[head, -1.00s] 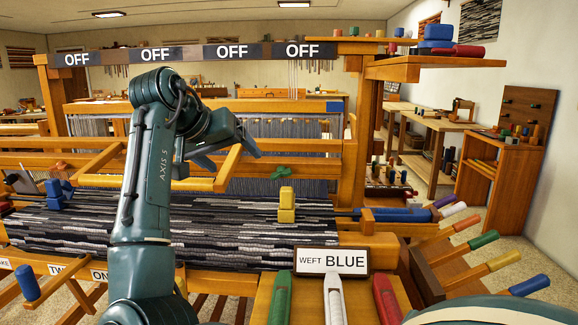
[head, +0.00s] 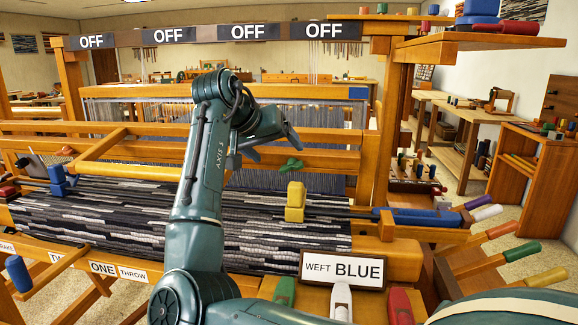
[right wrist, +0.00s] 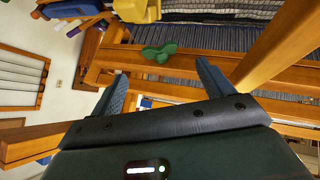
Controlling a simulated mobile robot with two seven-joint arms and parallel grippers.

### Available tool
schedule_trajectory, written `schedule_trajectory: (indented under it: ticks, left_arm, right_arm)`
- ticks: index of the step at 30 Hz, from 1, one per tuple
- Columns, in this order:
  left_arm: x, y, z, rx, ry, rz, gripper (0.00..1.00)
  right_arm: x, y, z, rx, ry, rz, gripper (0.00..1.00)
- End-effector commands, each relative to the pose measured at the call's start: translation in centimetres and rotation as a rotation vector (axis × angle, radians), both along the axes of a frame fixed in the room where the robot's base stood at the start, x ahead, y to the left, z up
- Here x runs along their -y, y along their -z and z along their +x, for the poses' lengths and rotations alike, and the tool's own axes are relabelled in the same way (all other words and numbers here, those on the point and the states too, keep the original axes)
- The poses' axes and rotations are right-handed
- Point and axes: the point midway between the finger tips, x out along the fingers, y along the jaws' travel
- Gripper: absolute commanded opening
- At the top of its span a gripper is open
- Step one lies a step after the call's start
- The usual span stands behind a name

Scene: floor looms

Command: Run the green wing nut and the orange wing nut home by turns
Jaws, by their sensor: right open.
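The green wing nut (head: 291,165) sits on the loom's wooden crossbeam, right of the middle in the head view. It also shows in the right wrist view (right wrist: 159,53), ahead of the fingers and between their lines. My right gripper (head: 276,152) is open and empty, close to the green nut but apart from it. Its two fingers also show in the right wrist view (right wrist: 160,70). A small orange piece (head: 65,151), seemingly the orange wing nut, is on the beam at far left, well away from my right gripper. My left gripper is not in view.
A yellow block (head: 295,201) stands on the striped cloth (head: 150,215) just in front of the green nut. A slanted wooden bar (head: 100,145) lies left of my arm. A "WEFT BLUE" sign (head: 342,269) and coloured handles are at the front right.

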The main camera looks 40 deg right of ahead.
Motion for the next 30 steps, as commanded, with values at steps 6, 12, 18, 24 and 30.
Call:
schedule_trajectory:
  ticks: [6,12,18,24,30]
  left_arm:
    - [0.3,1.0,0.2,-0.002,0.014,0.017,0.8]
    - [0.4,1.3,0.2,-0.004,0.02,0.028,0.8]
    - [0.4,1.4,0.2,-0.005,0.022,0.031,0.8]
    - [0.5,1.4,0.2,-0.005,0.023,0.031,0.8]
    - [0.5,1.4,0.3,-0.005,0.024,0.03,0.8]
  right_arm:
    - [3.3,3.2,0.8,-0.002,0.003,0.0,0.8]
    - [5.0,4.7,1.3,0.0,0.001,-0.001,0.8]
    - [5.6,5.2,1.5,-0.001,0.001,0.0,0.8]
    - [5.5,5.2,1.5,0.0,0.0,0.0,0.8]
    - [5.5,5.1,1.5,0.0,0.0,0.0,0.64]
